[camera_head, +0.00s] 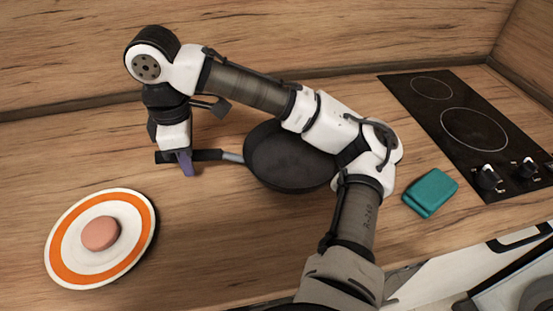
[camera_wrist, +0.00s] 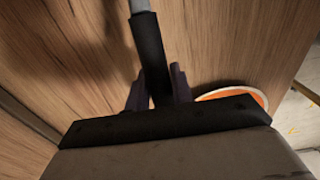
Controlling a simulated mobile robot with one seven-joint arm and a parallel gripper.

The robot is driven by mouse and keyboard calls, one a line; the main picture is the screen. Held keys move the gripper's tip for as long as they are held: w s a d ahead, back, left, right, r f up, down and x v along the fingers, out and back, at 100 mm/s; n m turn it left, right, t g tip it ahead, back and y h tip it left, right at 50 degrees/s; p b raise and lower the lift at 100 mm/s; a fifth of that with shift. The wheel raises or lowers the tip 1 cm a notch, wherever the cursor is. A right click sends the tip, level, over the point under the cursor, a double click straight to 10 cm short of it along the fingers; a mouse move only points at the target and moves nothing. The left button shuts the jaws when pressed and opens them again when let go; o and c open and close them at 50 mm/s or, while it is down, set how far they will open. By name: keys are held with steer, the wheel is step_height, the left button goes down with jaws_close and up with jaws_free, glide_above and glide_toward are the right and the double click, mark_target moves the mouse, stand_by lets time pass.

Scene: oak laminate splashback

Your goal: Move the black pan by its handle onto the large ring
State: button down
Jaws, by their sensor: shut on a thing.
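The black pan (camera_head: 283,160) sits in the middle of the wooden counter, partly hidden behind my arm. Its handle points left, with a grey metal neck and a black grip (camera_head: 208,155). My gripper (camera_head: 186,165) points down at the black grip and is shut on it. In the wrist view, my gripper's fingers (camera_wrist: 158,92) stand on both sides of the black handle (camera_wrist: 149,55). The large ring (camera_head: 474,129) is the bigger of two marked on the black hob, at the right. I cannot tell whether the pan touches the counter.
A smaller ring (camera_head: 432,88) lies behind the large one, and knobs (camera_head: 488,179) stand at the hob's front. A teal cloth or sponge (camera_head: 430,193) lies between my arm and the hob. An orange-rimmed plate (camera_head: 64,262) with a pinkish round item (camera_head: 101,233) is at left.

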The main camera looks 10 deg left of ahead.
steer(key=shift+r+p, duration=1.75)
